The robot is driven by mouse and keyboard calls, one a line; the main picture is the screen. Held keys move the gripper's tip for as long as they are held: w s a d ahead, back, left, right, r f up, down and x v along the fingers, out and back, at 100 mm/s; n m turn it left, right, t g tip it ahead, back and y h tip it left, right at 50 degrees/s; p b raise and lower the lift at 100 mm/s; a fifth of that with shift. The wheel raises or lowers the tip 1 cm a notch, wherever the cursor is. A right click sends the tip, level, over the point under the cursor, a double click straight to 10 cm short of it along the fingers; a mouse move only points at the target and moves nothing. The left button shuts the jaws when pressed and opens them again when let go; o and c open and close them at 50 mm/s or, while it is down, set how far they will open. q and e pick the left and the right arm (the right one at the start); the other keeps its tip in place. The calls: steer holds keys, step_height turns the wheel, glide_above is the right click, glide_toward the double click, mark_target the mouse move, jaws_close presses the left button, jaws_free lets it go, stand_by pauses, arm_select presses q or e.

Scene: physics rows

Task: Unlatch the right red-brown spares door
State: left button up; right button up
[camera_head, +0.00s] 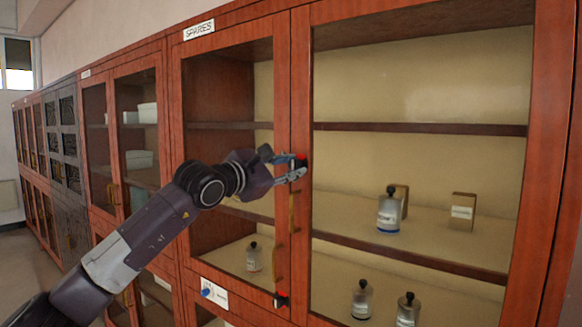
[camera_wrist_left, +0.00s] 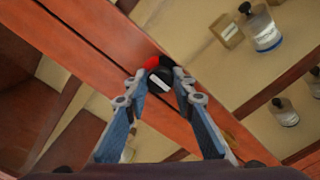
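The right red-brown spares door (camera_head: 304,80) is a glazed door in a wooden frame, closed against the cabinet. Its upper latch (camera_head: 301,162), red and black, sits on the frame where the two doors meet. In the left wrist view the black latch knob (camera_wrist_left: 160,79) with its red part lies between my left fingertips. My left gripper (camera_head: 292,173) is at this latch, its fingers close on both sides of the knob and seemingly touching it. A second red and black latch (camera_head: 281,299) is lower down. My right gripper is not in view.
Brass handles (camera_head: 292,214) stand out just below my left gripper. Behind the glass are bottles (camera_head: 389,212) and a small brown box (camera_head: 462,211) on shelves. The SPARES label (camera_head: 199,30) is above the left door.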

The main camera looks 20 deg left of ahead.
arm_select(q)
jaws_close()
steer(key=shift+f+n+b, duration=0.25)
steer(key=shift+n+b, duration=0.35)
steer(key=shift+b, duration=0.45)
steer(key=n+b, duration=0.2)
steer(key=shift+b, duration=0.4)
steer(key=n+b, duration=0.2)
steer(key=n, duration=0.1)
steer(key=n+b, duration=0.3)
steer(key=n, duration=0.2)
steer(key=shift+r+n, duration=0.15)
steer(key=shift+n, duration=0.15)
steer(key=n+b, duration=0.1)
steer(key=n, duration=0.2)
steer(key=shift+r+n+b, duration=0.1)
steer(key=shift+n+b, duration=0.6)
steer(key=shift+n, duration=0.9)
